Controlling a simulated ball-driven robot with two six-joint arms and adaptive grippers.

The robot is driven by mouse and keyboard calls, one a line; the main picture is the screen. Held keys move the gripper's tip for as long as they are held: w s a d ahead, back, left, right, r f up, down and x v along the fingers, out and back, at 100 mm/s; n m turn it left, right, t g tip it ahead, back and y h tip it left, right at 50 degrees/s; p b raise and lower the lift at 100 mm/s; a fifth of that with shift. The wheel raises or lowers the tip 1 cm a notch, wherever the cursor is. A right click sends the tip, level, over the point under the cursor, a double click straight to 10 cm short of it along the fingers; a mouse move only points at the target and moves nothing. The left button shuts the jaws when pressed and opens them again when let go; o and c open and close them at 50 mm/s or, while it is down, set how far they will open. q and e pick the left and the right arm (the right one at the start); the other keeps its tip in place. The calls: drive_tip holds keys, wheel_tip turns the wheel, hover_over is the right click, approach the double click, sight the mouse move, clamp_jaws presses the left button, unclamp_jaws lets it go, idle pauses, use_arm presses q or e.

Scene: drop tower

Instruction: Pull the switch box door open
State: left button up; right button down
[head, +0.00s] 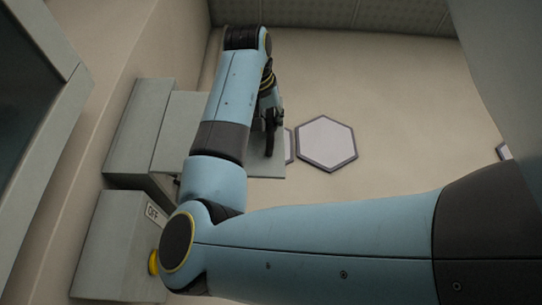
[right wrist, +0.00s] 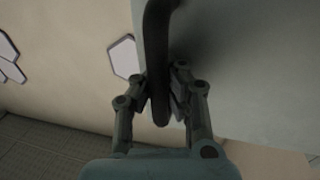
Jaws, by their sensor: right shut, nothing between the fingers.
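The switch box (head: 140,125) is a grey box on the left wall in the head view. Its door (head: 268,166), a flat grey panel, stands out from the box to the right, partly hidden behind my right arm. In the right wrist view the door (right wrist: 240,60) fills the upper right, with a dark curved handle (right wrist: 157,45) running down to my fingers. My right gripper (head: 268,118) is shut at the handle. In the right wrist view its fingertips (right wrist: 163,100) lie on either side of the handle's lower end; a firm hold does not show. My left gripper is out of view.
Below the switch box is another grey box (head: 112,240) with an OFF label (head: 153,213) and a yellow button (head: 153,262), close to my right elbow. A hexagonal panel (head: 326,143) lies right of the door. A framed dark pane (head: 30,90) is at the far left.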

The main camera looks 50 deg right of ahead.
drive_tip(key=c, duration=1.5)
unclamp_jaws()
drive_tip(key=shift+w, duration=0.1)
drive_tip(key=v, duration=0.7)
drive_tip(key=shift+a+f, duration=0.1)
drive_tip(key=shift+a, duration=0.1)
